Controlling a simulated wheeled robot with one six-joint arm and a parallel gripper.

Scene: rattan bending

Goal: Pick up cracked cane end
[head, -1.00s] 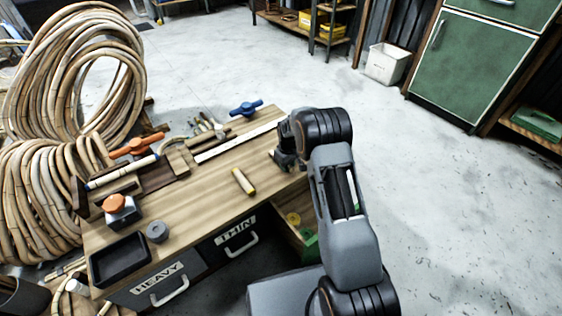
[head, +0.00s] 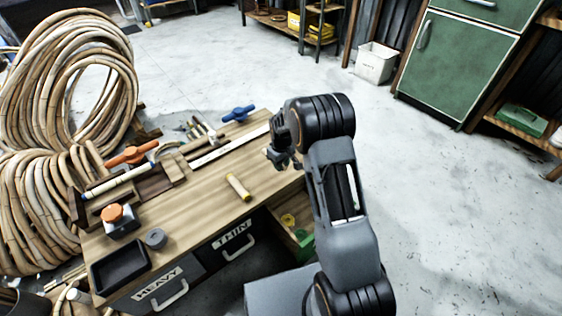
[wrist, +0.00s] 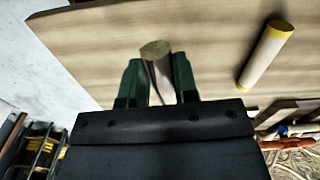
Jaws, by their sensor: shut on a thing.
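My gripper (wrist: 158,84) is shut on a short cane piece (wrist: 157,68) in the wrist view. The piece has a round, brownish end face and sits between the two green-padded fingers. In the head view my gripper (head: 279,155) is over the far right part of the wooden bench (head: 200,195), and the held piece is mostly hidden there. Another short cane piece (head: 238,187) with yellow ends lies on the bench top, apart from my gripper. It also shows at the upper right of the wrist view (wrist: 267,53).
A black tray (head: 120,267), a grey round weight (head: 155,239) and an orange-topped block (head: 118,218) stand at the bench's front left. Clamps and tools line its back edge. Cane coils (head: 62,90) stand at left. Open floor lies to the right.

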